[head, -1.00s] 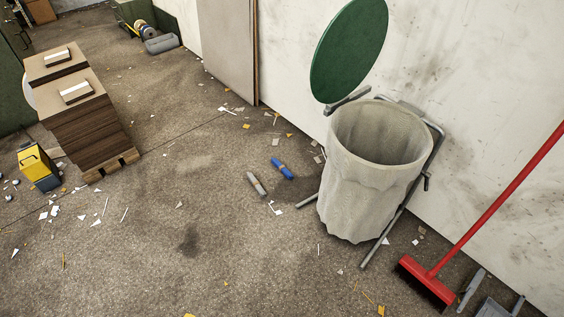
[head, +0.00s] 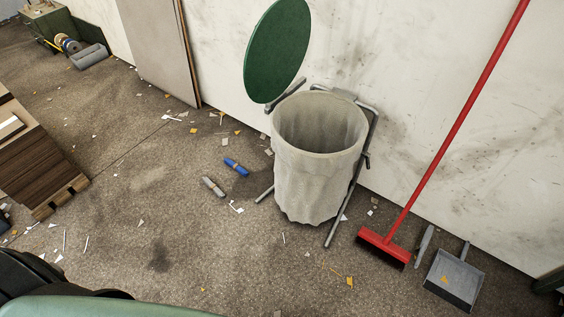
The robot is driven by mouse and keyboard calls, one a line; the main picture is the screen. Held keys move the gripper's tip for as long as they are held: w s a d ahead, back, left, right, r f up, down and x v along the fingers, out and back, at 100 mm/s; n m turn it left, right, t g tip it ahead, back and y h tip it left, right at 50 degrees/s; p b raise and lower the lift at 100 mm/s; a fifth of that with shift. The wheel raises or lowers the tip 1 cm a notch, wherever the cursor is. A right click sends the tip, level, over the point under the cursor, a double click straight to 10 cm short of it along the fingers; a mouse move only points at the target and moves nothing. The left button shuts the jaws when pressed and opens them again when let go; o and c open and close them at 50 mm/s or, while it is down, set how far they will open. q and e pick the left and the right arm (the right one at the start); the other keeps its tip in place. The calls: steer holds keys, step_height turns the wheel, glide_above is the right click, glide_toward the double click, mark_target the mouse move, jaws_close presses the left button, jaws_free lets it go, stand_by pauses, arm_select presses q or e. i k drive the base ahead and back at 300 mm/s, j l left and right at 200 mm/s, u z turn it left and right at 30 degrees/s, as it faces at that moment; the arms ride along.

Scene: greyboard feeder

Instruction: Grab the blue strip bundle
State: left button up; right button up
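The blue strip bundle (head: 235,167) lies on the floor left of the waste bin. It is a short blue roll with a pale band around it. A similar grey bundle (head: 213,187) lies on the floor just to its lower left, apart from it. Neither gripper shows in the head view. A dark and green rounded shape at the lower left edge appears to be part of my own body.
A bin with a pale liner (head: 318,165) and raised green lid (head: 277,50) stands against the wall. A red broom (head: 383,248) and grey dustpan (head: 454,277) are to its right. A pallet of boards (head: 38,165) is at left. Scrap-strewn floor between is open.

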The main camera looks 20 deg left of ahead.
mark_target(235, 167)
steer(key=i+j+z, duration=0.15)
steer(key=j+z, duration=0.35)
steer(key=j, duration=0.15)
steer(key=j+z, duration=0.5)
steer(key=j, duration=0.2)
steer(key=j+z, duration=0.45)
steer(key=j, duration=0.25)
